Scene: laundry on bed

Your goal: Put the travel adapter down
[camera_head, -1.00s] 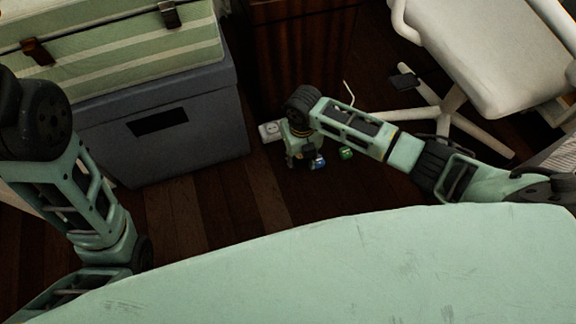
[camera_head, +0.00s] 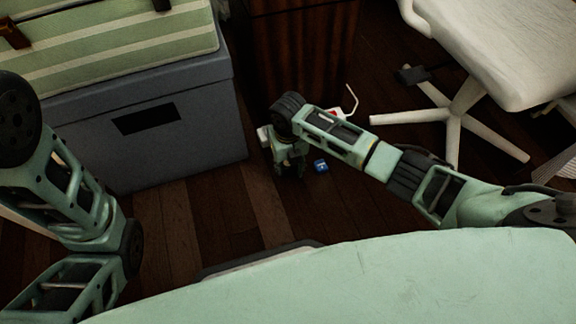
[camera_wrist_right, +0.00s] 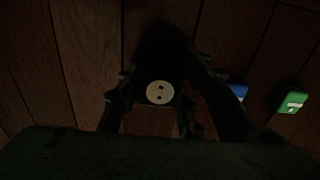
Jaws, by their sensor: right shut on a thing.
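My right gripper (camera_head: 290,172) points down close over the dark wooden floor, between the grey box and the white chair. In the right wrist view its fingers (camera_wrist_right: 162,105) are shut on the travel adapter (camera_wrist_right: 159,93), which shows a pale round face with two holes; its darker body blends into shadow. In the head view I cannot make the adapter out. Whether it touches the floor I cannot tell. My left arm is at the left of the head view, but its gripper is out of the picture.
A blue cube (camera_head: 321,166) is just right of the gripper. A green block (camera_wrist_right: 292,101) shows in the wrist view. The grey box (camera_head: 190,135) and chair (camera_head: 470,105) flank the floor.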

